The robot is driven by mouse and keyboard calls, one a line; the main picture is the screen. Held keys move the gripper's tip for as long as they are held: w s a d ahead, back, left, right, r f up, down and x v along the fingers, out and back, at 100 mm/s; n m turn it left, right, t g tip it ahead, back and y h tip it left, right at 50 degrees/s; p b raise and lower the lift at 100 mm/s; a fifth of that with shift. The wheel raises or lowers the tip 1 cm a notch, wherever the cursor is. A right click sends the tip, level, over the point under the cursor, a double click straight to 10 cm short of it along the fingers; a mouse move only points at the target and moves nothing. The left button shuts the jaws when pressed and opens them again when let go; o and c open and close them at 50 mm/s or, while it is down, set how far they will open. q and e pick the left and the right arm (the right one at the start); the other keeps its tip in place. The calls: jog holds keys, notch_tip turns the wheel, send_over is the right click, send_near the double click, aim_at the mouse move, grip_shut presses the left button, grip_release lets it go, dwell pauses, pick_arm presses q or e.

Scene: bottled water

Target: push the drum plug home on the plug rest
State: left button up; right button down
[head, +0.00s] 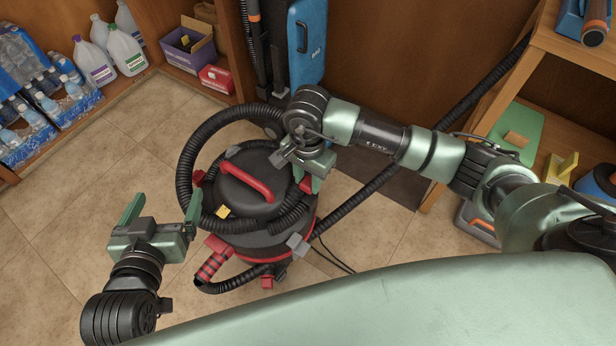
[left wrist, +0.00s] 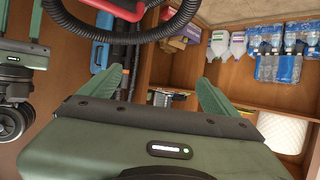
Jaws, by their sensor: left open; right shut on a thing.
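The black drum vacuum (head: 250,190) with a red handle stands on the floor in the middle of the head view. My right gripper (head: 316,182) points down at its upper right side, beside the coiled hose. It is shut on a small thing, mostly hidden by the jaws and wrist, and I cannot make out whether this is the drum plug. The plug rest cannot be made out either. My left gripper (head: 165,203) is open and empty to the left of the vacuum, its fingers apart. Its green fingers also show in the left wrist view (left wrist: 214,100).
A black hose (head: 190,150) curls around the vacuum, and a red-and-black hose end (head: 211,266) lies at its front. Shelves with water packs (head: 30,100) stand at the left. A wooden shelf unit (head: 560,55) stands at the right. The tiled floor at the left is clear.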

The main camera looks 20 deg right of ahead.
jog(key=shift+f, duration=0.35)
notch_tip(320, 180, down, 2)
jog(key=shift+f+b, duration=0.15)
jog(key=shift+b, duration=0.8)
pick_arm(q)
notch_tip(320, 180, up, 11)
jog(key=w+d+t+h, duration=0.2)
jog(key=t, duration=0.4)
pick_arm(e)
jog(key=shift+f, duration=0.3)
pick_arm(q)
jog(key=shift+r+t, duration=0.2)
jog(key=shift+t, duration=0.1)
jog(key=shift+r+b, duration=0.25)
jog(key=shift+b, duration=0.1)
pick_arm(e)
jog(key=shift+f, duration=0.1)
pick_arm(q)
jog(key=shift+s+d+r+t, duration=0.1)
jog(key=shift+d+r+t, duration=0.05)
jog(key=shift+r+t, duration=0.25)
jog(key=shift+r, duration=0.2)
pick_arm(e)
jog(key=shift+f, duration=0.1)
pick_arm(q)
jog(key=shift+r, duration=0.1)
